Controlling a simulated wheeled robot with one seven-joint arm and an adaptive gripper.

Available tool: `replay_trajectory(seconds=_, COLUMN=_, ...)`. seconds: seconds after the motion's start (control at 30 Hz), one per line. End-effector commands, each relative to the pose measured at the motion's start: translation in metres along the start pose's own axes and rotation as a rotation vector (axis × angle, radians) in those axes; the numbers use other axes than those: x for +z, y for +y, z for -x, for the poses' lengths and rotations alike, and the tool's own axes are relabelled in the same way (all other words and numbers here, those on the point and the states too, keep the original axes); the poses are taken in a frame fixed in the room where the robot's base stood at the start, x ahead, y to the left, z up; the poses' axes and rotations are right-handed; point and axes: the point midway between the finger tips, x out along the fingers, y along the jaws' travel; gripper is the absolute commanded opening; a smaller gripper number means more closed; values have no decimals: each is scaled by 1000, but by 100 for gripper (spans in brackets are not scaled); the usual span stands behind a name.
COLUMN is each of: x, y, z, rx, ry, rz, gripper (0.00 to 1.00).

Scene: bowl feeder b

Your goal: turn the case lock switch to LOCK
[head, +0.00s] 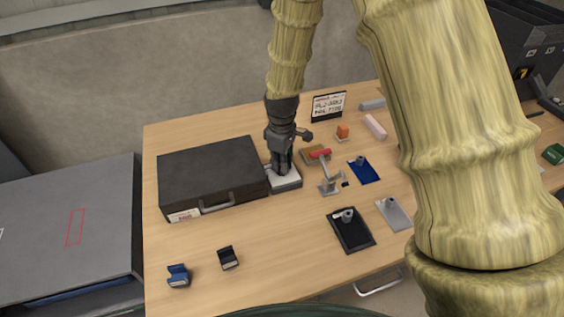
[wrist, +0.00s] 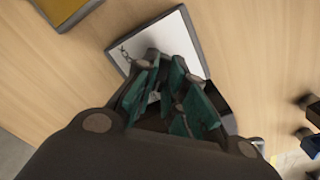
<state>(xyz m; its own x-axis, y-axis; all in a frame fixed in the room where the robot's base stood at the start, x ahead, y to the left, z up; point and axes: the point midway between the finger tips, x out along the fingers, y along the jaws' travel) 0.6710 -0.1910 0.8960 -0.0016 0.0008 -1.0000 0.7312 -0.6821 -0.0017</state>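The case lock switch is a low box with a white top plate (head: 286,181), standing just right of the black case (head: 212,172) on the table. In the wrist view its white plate (wrist: 182,38) lies tilted, with dark lettering partly showing at its left corner. My gripper (head: 282,172) points down over this plate. In the wrist view its green-padded fingers (wrist: 170,98) stand apart over the plate's near part. A small grey piece shows between them. The fingers hide the switch's knob, so its setting and whether they touch it cannot be told.
A sign (head: 328,106) stands behind. Small blue (head: 178,276) and black (head: 228,258) holders sit in front.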

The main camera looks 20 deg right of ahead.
Motion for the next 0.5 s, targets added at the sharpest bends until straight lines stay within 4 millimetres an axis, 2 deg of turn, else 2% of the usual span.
replay_trajectory(seconds=0.27, x=1, y=1, z=2, rx=1, ry=0, rz=-13, gripper=0)
replay_trajectory(seconds=0.5, x=1, y=2, z=3, rx=2, ry=0, rz=-101, gripper=0)
